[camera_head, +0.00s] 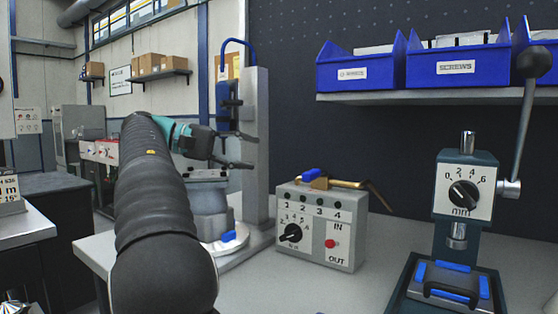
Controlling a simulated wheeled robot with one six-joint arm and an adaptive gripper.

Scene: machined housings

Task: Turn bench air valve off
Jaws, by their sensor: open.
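A grey control box (318,228) stands on the bench, with a black numbered knob (291,233), a red button (331,244) and IN and OUT labels. On its top lies a brass fitting (345,184) with a blue lever-like piece (311,175); this looks like the air valve, but I cannot tell for certain. My gripper (245,148) is open, in front of a grey upright stand, left of and higher than the box. It is apart from the valve, and nothing shows between its fingers.
The grey stand (256,140) rises left of the box. A press (463,200) with a long black-knobbed lever stands at right. A shelf (440,97) with blue bins (361,72) hangs above. Bare bench top (385,250) lies between box and press.

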